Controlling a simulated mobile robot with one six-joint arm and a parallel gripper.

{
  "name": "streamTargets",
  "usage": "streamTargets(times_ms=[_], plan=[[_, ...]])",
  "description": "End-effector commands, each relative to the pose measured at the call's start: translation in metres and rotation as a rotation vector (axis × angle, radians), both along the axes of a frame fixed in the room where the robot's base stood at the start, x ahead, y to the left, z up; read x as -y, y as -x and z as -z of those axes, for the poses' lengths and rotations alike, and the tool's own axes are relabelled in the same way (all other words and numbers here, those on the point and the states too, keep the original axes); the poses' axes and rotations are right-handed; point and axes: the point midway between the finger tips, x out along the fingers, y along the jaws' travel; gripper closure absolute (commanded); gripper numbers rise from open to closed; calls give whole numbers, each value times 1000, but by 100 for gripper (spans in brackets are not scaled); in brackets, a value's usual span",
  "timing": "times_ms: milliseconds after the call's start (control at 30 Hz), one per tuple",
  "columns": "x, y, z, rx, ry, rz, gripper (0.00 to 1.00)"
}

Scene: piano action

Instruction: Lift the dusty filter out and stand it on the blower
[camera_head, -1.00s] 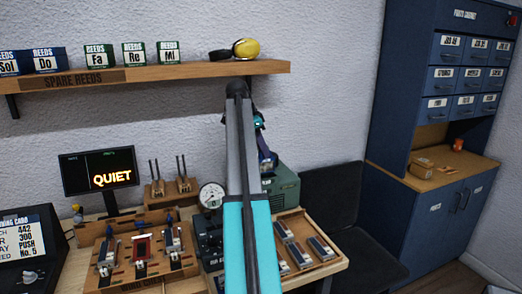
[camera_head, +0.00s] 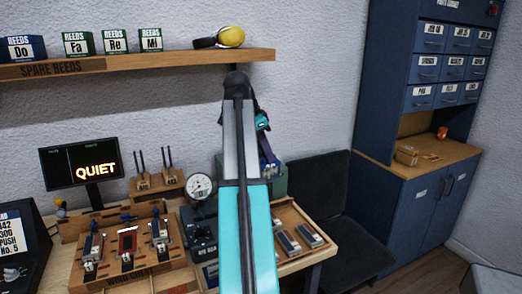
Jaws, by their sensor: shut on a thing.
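A green box-shaped unit (camera_head: 280,183), which looks like the blower, stands on the bench behind my arm. My arm crosses the middle of the view and hides much of it. My gripper (camera_head: 269,168) is small and partly hidden at the green unit, pointing down beyond the arm. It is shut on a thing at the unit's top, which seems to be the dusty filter. The filter's outline and its dust cannot be made out, nor whether it is clear of the unit.
A round gauge (camera_head: 200,187) stands left of my arm. A wooden tray (camera_head: 318,252) with several metal parts lies to the right. A wooden reed jig (camera_head: 130,270) and a screen reading QUIET (camera_head: 82,169) are left. The spare reeds shelf (camera_head: 150,65) hangs above.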

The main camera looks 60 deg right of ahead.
Motion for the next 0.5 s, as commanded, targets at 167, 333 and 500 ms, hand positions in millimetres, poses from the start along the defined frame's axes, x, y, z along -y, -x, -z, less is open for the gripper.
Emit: streamTargets(times_ms=[167,333,500], plan=[[-11,14,1,0,0,0,99],[-14,20,0,-1,-1,-1,99],[-15,20,0,-1,-1,-1,99]])
